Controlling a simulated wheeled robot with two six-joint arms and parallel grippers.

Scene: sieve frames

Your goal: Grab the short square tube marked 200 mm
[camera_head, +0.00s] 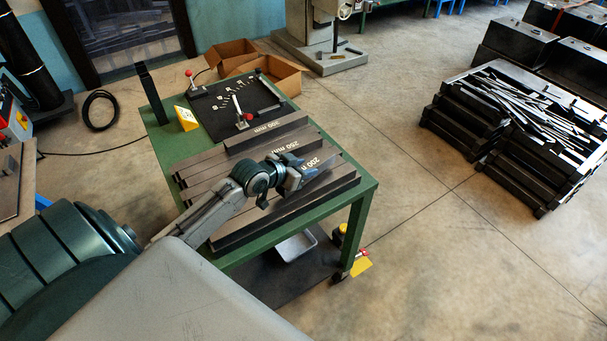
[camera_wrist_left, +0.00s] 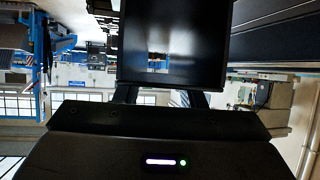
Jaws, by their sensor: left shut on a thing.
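Several dark square tubes (camera_head: 285,210) lie side by side on the green table, with white millimetre marks on some. A shorter tube (camera_head: 266,132) lies at the back of the row. My left gripper (camera_head: 298,177) is over the front of the row, shut on a dark square tube (camera_head: 321,162) whose label reads 200 mm. In the left wrist view the dark tube (camera_wrist_left: 172,45) fills the space in front of the fingers, its face squared to the camera. The gripper and wrist hide part of the tubes. My right gripper is not in view.
The green table (camera_head: 362,190) has a black mat (camera_head: 225,105) with small parts and red-knobbed clamps at its back. A dark post (camera_head: 150,92) and a yellow sign (camera_head: 186,118) stand at left. Cardboard boxes (camera_head: 278,72) lie behind. Stacked dark crates (camera_head: 470,125) stand right, across open floor.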

